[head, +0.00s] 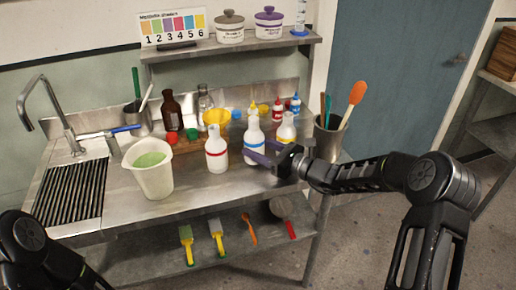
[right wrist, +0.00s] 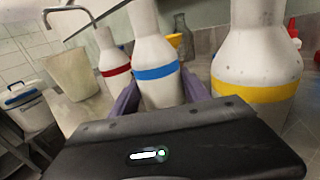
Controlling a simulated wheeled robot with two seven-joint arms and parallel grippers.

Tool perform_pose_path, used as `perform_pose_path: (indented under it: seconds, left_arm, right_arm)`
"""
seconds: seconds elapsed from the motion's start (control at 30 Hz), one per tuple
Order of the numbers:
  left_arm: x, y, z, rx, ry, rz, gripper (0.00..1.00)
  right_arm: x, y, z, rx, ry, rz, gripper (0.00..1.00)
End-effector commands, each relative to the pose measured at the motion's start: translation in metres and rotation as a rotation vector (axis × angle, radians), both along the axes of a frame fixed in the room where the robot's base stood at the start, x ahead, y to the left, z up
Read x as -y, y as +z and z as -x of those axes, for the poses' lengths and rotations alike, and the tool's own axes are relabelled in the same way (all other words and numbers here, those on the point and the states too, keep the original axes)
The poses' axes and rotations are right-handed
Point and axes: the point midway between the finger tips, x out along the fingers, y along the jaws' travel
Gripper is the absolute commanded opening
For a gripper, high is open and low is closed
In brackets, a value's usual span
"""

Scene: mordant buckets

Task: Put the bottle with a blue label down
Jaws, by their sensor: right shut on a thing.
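The bottle with a blue label (head: 254,138) is white and upright at the front middle of the steel counter. My right gripper (head: 265,152) is shut on it from the right, its purple fingers on both sides of the bottle. In the right wrist view the blue-banded bottle (right wrist: 156,72) stands between the fingers (right wrist: 160,97). Its base is hidden there by the gripper body, so I cannot tell whether it touches the counter. My left arm shows at the lower left of the head view, but its gripper is out of view.
A red-banded bottle (head: 216,155) stands left of it and a yellow-banded bottle (head: 286,131) close on the right. A white bucket of green liquid (head: 152,176) is further left, beside the sink (head: 72,190).

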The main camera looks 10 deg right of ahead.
Motion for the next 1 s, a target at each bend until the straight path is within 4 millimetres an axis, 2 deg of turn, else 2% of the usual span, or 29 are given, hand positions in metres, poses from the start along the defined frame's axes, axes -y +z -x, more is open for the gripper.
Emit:
perform_pose_path:
  seconds: [0.4, 0.43, 0.53, 0.87, 1.0]
  left_arm:
    - [0.0000, -0.0028, 0.0000, 0.000, 0.000, 0.000, 0.76]
    - [0.0000, -0.0027, 0.0001, 0.000, 0.000, 0.000, 0.76]
    - [0.0000, -0.0015, 0.0000, 0.000, 0.000, 0.000, 0.76]
    - [0.0000, 0.0014, 0.0000, 0.000, 0.000, 0.000, 0.76]
    - [0.0000, -0.0019, 0.0000, 0.000, 0.000, 0.000, 0.76]
  right_arm:
    - [-0.0002, -0.0081, -0.0001, 0.003, 0.000, -0.001, 0.00]
    - [-0.0001, -0.0087, 0.0001, 0.001, 0.000, 0.000, 0.55]
    - [-0.0002, -0.0076, 0.0000, 0.001, 0.000, 0.000, 0.64]
    - [-0.0002, -0.0043, 0.0000, 0.001, 0.000, 0.000, 0.64]
    - [0.0078, -0.0057, 0.0077, 0.002, -0.001, 0.001, 0.64]
